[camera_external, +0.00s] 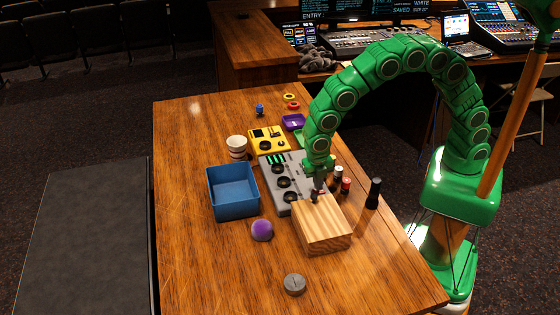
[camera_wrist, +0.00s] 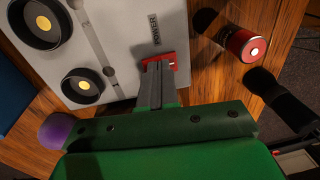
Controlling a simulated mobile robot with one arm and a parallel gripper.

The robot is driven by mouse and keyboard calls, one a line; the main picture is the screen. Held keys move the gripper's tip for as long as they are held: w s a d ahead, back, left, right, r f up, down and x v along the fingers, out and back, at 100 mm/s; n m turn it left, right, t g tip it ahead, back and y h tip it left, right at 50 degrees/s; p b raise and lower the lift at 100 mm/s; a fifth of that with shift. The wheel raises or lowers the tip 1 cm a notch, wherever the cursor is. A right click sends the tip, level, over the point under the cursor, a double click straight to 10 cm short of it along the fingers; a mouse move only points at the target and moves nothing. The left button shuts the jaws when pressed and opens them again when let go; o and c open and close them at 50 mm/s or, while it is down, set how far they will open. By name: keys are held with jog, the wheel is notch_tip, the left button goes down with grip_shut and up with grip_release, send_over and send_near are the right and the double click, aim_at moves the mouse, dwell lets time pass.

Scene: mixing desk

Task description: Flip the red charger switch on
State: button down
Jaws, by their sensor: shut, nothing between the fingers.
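The grey charger (camera_external: 272,172) lies on the wooden desk, with round dark wells along it; it fills the upper left of the wrist view (camera_wrist: 130,25). Its red switch (camera_wrist: 172,62) sits near the charger's edge below a small printed label. My gripper (camera_external: 317,194) is low over the near right end of the charger. In the wrist view, my gripper's two fingers (camera_wrist: 157,66) are together with nothing between them, and their tips overlap the red switch. They look at or against it, but contact is unclear. The fingers hide part of the switch, and its position cannot be told.
A striped wooden block (camera_external: 320,225) stands right beside my gripper. A red-topped cylinder (camera_wrist: 246,45) and a black flashlight-like object (camera_external: 374,193) are to the right. A blue bin (camera_external: 232,205), purple ball (camera_external: 262,231) and yellow device (camera_external: 268,145) are around the charger. The front left desk is clear.

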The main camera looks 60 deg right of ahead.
notch_tip(320, 180, up, 14)
jog(key=s+d, duration=0.1)
dwell(0.5)
jog(key=shift+d+f, duration=0.1)
jog(key=s+d+r+m, duration=0.2)
jog(key=d+m, duration=0.2)
jog(key=d, duration=0.4)
jog(key=s+d+r+m, duration=0.2)
jog(key=d+r+m, duration=0.15)
jog(key=d, duration=0.45)
jog(key=s+d+r+m, duration=0.2)
jog(key=d+m, duration=0.3)
jog(key=d, duration=0.3)
jog(key=s+d+f+m, duration=0.1)
jog(key=s+d+m, duration=0.6)
jog(key=s, duration=0.3)
jog(key=s+d+m+g, duration=0.1)
jog(key=s+d+m, duration=0.6)
jog(key=s+d, duration=0.2)
jog(key=shift+s+d+f+y, duration=0.15)
jog(key=shift+s+f+y, duration=0.25)
jog(key=shift+s, duration=0.35)
jog(key=c, duration=1.8)
grip_release()
jog(key=shift+m, duration=0.25)
